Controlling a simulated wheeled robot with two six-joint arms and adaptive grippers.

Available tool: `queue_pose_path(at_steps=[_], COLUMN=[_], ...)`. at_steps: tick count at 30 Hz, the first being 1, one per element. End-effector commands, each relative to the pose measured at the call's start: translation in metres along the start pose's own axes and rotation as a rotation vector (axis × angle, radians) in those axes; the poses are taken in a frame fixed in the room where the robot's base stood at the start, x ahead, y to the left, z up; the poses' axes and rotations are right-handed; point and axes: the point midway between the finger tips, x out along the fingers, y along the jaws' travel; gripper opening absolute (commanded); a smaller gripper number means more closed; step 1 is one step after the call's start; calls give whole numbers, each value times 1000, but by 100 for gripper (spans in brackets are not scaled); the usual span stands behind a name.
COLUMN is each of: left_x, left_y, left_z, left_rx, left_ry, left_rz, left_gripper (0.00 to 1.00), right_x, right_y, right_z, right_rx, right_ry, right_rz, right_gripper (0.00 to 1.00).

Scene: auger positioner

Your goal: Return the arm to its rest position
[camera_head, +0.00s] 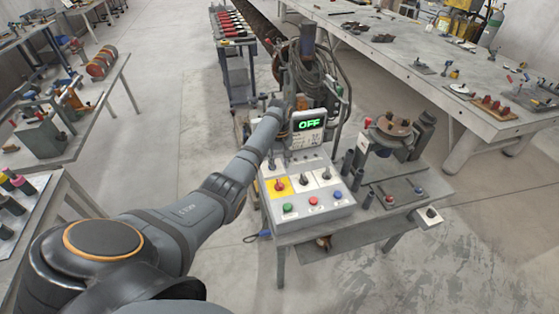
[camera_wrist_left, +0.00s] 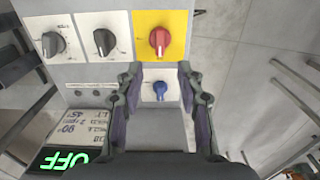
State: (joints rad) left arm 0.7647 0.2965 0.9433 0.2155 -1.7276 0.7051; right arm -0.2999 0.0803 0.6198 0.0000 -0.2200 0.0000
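My left arm reaches from the lower left of the head view over the back left part of the grey control box (camera_head: 309,203). My left gripper (camera_wrist_left: 160,72) is open in the left wrist view, its fingers apart on either side of a blue knob (camera_wrist_left: 159,91). I cannot tell whether they touch it. In the head view my forearm mostly hides the gripper. A red knob on a yellow plate (camera_head: 277,187) is just beyond the fingertips in the wrist view (camera_wrist_left: 160,39). The display (camera_head: 308,121) reads OFF in green. My right gripper is not in view.
Green, red and blue buttons line the box's front. Cables and a post (camera_head: 307,40) rise behind the display. A machine with a round brown top (camera_head: 394,126) stands right of the box. Workbenches (camera_head: 450,85) flank both sides; the floor (camera_head: 480,230) at right is clear.

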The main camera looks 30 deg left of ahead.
Motion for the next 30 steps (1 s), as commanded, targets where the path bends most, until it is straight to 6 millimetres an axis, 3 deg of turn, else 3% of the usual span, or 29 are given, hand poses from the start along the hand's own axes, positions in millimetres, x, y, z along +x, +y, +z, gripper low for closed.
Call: queue_pose_path(at_steps=[6, 19, 22, 26, 30], left_x=[-13, -13, -5, 29, 66], left_y=[0, 0, -2, -13, -40], left_z=[0, 0, 6, 37, 104], left_rx=[0, 0, 24, 169, 422], left_ry=[-1, 0, 8, 59, 139], left_rz=[-1, -1, -4, -14, -9], left_gripper=[38, 38, 38, 38, 38], right_x=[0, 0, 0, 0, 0], right_y=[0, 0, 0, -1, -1], right_z=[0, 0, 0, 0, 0], right_rx=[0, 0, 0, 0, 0], right_ry=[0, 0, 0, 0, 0], right_rz=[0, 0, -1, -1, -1], right_gripper=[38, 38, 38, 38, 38])
